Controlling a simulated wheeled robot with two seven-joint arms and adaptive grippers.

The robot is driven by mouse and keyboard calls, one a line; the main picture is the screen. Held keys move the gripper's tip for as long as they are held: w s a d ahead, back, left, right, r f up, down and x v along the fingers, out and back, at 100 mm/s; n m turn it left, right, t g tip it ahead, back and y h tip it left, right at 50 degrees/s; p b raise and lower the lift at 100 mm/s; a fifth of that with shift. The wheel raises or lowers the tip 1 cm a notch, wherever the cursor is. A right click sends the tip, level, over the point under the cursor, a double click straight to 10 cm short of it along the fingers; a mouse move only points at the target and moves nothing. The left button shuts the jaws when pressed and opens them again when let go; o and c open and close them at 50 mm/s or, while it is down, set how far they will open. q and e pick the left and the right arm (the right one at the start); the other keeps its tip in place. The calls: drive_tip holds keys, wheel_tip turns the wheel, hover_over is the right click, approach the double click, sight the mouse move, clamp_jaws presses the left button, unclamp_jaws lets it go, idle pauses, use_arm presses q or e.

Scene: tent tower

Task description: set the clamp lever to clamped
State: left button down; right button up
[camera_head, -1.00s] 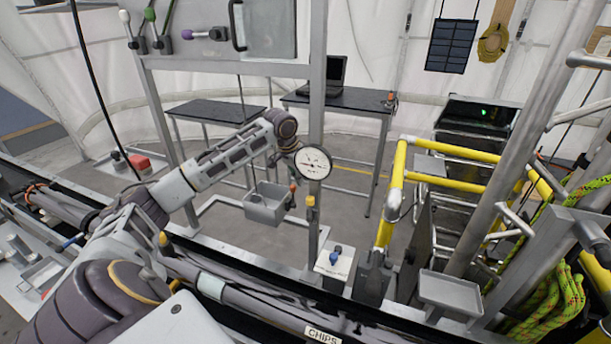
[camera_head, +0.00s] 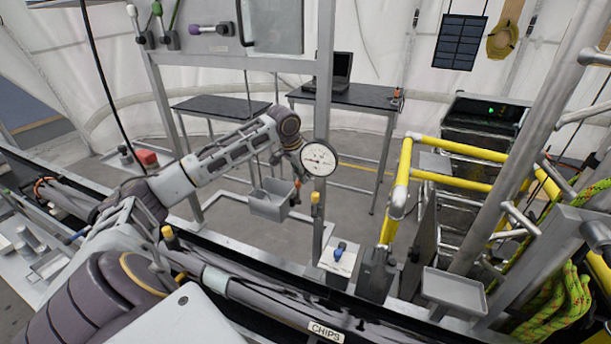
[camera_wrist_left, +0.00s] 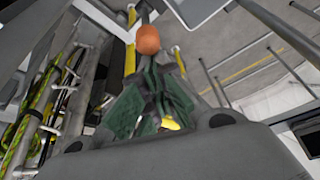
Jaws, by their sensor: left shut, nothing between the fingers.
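My left gripper (camera_head: 298,172) hangs below its wrist, just left of the round gauge in the head view. In the left wrist view its dark green fingers (camera_wrist_left: 150,90) are shut with nothing between them. An orange knob (camera_wrist_left: 148,40) shows just beyond the fingertips; in the head view a small orange knob (camera_head: 297,184) shows beside the gripper's lower end. It may be the clamp lever's end, but I cannot tell for sure. Its shaft and base are mostly hidden, so its setting is unclear. Contact between fingers and knob is also unclear. My right gripper is not in view.
The gauge (camera_head: 319,158) is on a metal post close to the gripper. A grey bin (camera_head: 270,203) hangs below. Levers with white (camera_head: 131,10), green (camera_head: 156,9) and purple (camera_head: 194,30) grips are at upper left. Yellow rails (camera_head: 400,185) stand to the right.

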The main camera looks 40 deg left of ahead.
use_arm(q)
drive_tip(key=shift+s+f, duration=0.1)
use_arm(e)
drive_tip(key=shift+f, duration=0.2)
use_arm(q)
drive_tip(key=shift+s+t+b, duration=0.1)
drive_tip(key=shift+t+b, duration=0.2)
drive_tip(key=shift+b, duration=0.1)
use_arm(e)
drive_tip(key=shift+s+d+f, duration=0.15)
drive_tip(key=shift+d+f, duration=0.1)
use_arm(q)
drive_tip(key=shift+d, duration=0.1)
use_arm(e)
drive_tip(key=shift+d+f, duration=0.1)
use_arm(q)
drive_tip(key=shift+s+t+y+b, duration=0.1)
drive_tip(key=shift+t+y+b, duration=0.2)
drive_tip(key=shift+b, duration=0.1)
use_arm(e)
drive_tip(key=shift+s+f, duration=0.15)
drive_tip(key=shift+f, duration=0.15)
use_arm(q)
drive_tip(key=shift+s, duration=0.1)
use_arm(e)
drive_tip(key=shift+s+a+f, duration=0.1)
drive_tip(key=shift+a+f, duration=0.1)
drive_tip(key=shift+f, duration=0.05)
